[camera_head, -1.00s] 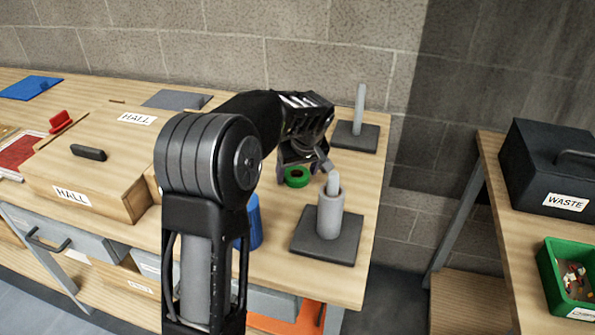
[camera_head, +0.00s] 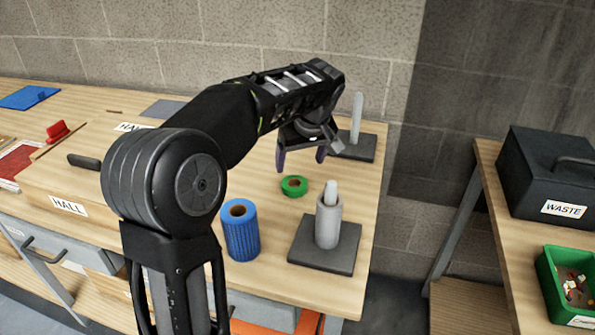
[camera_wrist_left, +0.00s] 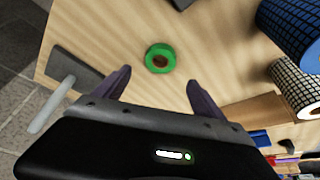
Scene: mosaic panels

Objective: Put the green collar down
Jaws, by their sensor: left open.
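The green collar (camera_head: 294,186) is a short ring lying flat on the wooden table, between the blue roll and the grey post with a sleeve. It also shows in the left wrist view (camera_wrist_left: 160,58), with bare wood around it. My left gripper (camera_head: 301,163) is open and empty, raised above and behind the collar, apart from it. In the left wrist view its two fingers (camera_wrist_left: 160,88) are spread wide, with the collar beyond them. My right gripper is not in view.
A grey post with a sleeve (camera_head: 328,222) stands on a dark base just right of the collar. A bare post (camera_head: 357,118) stands behind. A blue ribbed roll (camera_head: 241,230) is in front. The black WASTE box (camera_head: 548,170) is on another table.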

